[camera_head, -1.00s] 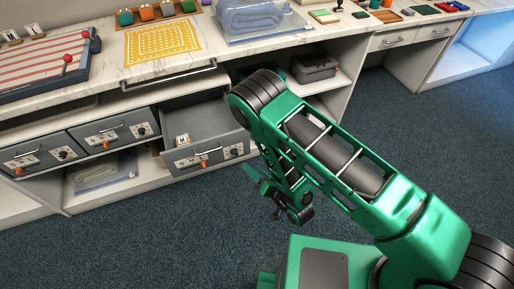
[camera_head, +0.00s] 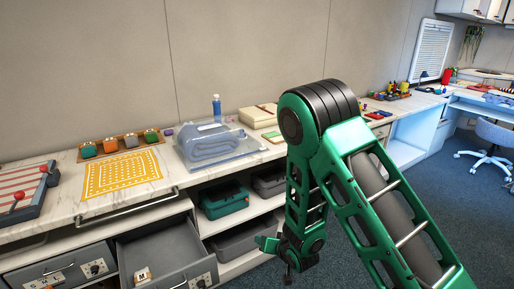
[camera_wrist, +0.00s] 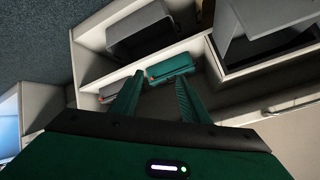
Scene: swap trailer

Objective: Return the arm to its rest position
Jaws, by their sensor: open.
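My arm, green with dark joints, is bent at its elbow on the right of the head view. My gripper (camera_head: 283,247) hangs low in front of the shelves, to the right of the open drawer. In the wrist view its two green fingers (camera_wrist: 157,100) stand apart with nothing between them. Beyond the fingertips a green case (camera_wrist: 170,68) sits on a shelf, apart from them.
Shelves hold the green case (camera_head: 225,200) and grey cases.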

